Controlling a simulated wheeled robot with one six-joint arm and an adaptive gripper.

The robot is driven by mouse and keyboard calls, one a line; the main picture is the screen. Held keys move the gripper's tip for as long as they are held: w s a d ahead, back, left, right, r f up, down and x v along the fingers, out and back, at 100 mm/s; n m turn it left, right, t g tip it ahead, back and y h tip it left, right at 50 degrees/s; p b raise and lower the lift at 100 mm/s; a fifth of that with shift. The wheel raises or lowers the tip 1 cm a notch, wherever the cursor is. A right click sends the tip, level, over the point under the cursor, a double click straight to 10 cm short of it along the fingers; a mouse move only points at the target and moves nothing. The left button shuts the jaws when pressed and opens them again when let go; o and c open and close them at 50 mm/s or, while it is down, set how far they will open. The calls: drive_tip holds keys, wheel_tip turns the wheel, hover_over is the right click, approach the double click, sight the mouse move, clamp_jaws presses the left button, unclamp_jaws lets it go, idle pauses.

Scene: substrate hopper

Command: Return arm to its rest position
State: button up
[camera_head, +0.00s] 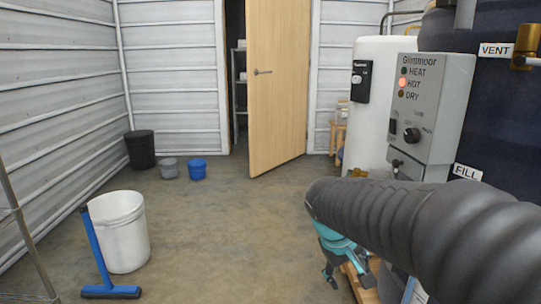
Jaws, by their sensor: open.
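My gripper (349,277) shows low and right of centre, below a thick dark ribbed tube (400,222). Teal parts of my arm show just above the fingers. The ribbed tube crosses in front and hides much of the arm. The gripper is beside a small wooden piece (358,287) near the floor; I cannot tell whether they touch.
A grey control box (430,110) with a lit HOT lamp and a white tank (378,125) stand right. A white bucket (120,240) and blue squeegee (98,255) stand left. A wooden door (275,90) is ajar behind. The middle floor is clear.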

drive_tip(key=s+r+m+t+y, duration=0.1)
drive_tip(key=s+m+t+y, duration=0.2)
drive_tip(key=s, duration=1.3)
drive_tip(key=shift+s+a+r+y+p, duration=0.3)
drive_tip(key=shift+s+a+r+p, duration=0.05)
drive_tip(key=shift+s+a+p, duration=0.1)
